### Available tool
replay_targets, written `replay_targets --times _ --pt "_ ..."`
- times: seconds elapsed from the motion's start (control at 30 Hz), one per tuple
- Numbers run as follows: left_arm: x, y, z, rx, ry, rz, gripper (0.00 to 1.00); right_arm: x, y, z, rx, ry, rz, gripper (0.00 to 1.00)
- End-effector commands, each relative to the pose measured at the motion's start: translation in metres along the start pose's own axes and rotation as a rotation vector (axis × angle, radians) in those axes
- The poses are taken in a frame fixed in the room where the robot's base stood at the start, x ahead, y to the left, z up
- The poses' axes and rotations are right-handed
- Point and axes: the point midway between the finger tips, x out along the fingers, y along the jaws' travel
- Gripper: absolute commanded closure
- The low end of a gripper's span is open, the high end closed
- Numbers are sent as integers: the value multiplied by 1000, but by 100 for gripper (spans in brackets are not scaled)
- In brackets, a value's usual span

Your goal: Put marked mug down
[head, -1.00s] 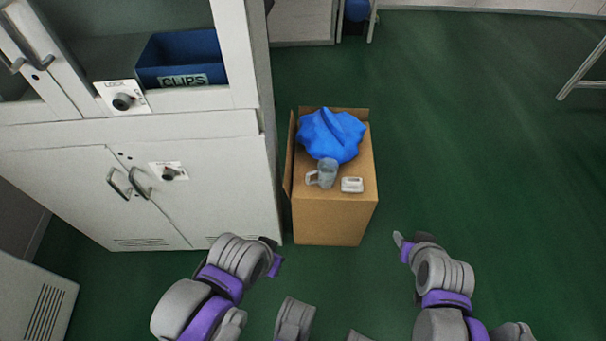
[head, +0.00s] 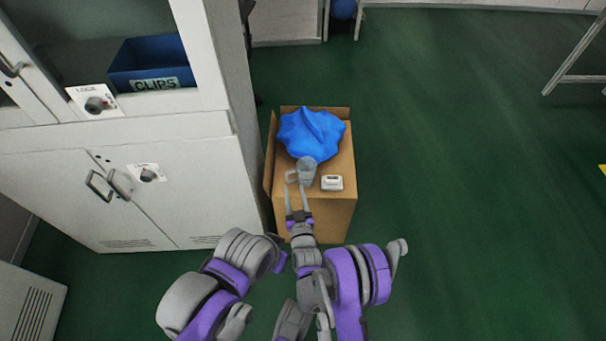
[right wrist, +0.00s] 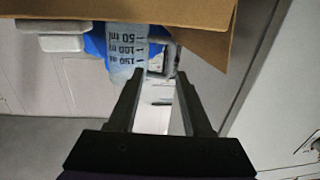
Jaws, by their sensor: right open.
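The marked mug (head: 307,169) is a grey, see-through mug standing on a cardboard box, its handle to the left in the head view. In the right wrist view the mug (right wrist: 125,47) shows ml marks, upside down. My right gripper (head: 298,194) is open and empty, with its fingers stretched over the box's near edge toward the mug's handle side. In the right wrist view the gripper (right wrist: 159,78) has the handle beyond and roughly between its fingertips; contact cannot be told. My left arm shows at the lower left, but its fingers do not.
The cardboard box (head: 326,218) also bears a blue crumpled bag (head: 311,135) behind the mug and a small white device (head: 332,183) to its right. A white cabinet (head: 190,195) stands close on the left, with a blue clips bin (head: 152,64).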

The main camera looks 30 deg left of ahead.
Motion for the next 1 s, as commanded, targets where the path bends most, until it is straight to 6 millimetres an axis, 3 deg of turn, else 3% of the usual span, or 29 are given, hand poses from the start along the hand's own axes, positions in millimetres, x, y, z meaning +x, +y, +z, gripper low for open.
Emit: replay_targets --times 0.17,0.4,0.67,1.0 --pt "0 0 0 0 0 0 100 0 -16 12 0 38 -10 50" --pt "7 0 2 0 -2 0 100 36 -17 11 0 39 -11 50" --pt "10 0 2 0 -2 0 100 58 -17 10 0 38 -10 50" --pt "18 0 4 0 -4 0 100 102 -18 8 0 38 -11 50"
